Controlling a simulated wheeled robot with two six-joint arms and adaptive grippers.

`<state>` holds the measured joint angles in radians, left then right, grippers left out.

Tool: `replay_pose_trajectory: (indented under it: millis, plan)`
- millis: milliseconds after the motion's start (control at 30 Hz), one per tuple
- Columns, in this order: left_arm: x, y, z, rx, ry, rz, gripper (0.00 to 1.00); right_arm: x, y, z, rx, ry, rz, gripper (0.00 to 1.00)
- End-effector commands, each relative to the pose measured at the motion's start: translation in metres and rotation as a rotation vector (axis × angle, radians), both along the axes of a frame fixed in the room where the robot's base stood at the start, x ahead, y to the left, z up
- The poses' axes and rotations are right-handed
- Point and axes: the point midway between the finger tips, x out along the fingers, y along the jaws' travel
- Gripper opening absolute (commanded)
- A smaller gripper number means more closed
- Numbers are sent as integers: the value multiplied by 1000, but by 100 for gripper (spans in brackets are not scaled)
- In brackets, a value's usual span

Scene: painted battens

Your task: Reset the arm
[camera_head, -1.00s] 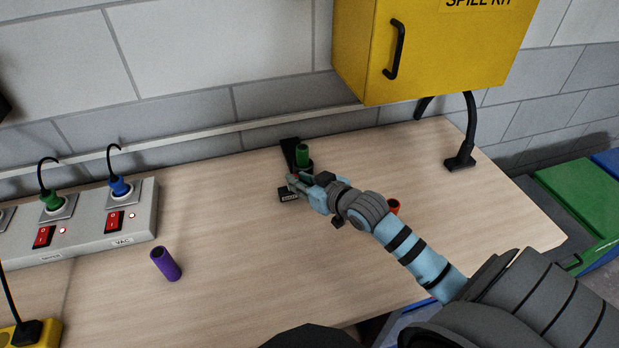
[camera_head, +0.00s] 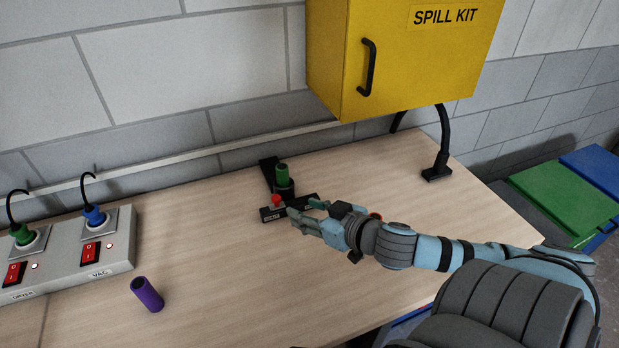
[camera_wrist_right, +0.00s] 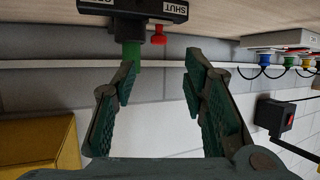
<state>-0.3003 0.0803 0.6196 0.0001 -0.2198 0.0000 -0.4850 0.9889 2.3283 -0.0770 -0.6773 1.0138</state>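My right gripper (camera_head: 306,212) is open and empty, low over the table just in front of a black control base. In the right wrist view its two fingers (camera_wrist_right: 162,68) stand apart with nothing between them. The black base (camera_head: 271,215) carries a red knob (camera_head: 277,201) and a green cylinder (camera_head: 282,175) standing behind it. In the wrist view, seen upside down, a "SHUT" label shows on the base (camera_wrist_right: 145,9), with the red knob (camera_wrist_right: 158,36) and green cylinder (camera_wrist_right: 132,53) beyond the fingertips. My left gripper is not in view.
A purple tube (camera_head: 147,295) lies on the table at left, near a switched power box (camera_head: 120,250) with green and blue plugs. A small red object (camera_head: 376,216) is mostly hidden behind my right arm. A yellow spill-kit cabinet (camera_head: 420,60) hangs above the table's back. The table's middle-left is clear.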

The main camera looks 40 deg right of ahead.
Motion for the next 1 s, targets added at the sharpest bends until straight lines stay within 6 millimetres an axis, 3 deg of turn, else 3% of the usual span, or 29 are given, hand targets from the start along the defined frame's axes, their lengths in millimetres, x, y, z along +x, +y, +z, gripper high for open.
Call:
replay_pose_trajectory:
  millis: [200, 733, 1000]
  plan:
    - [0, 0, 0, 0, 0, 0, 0, -13, 3, 6, 9, -1, 7, 40]
    - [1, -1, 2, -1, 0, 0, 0, -12, 2, 8, 12, -3, 5, 40]
    - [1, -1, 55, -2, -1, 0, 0, -12, 2, 62, 12, -3, 5, 40]
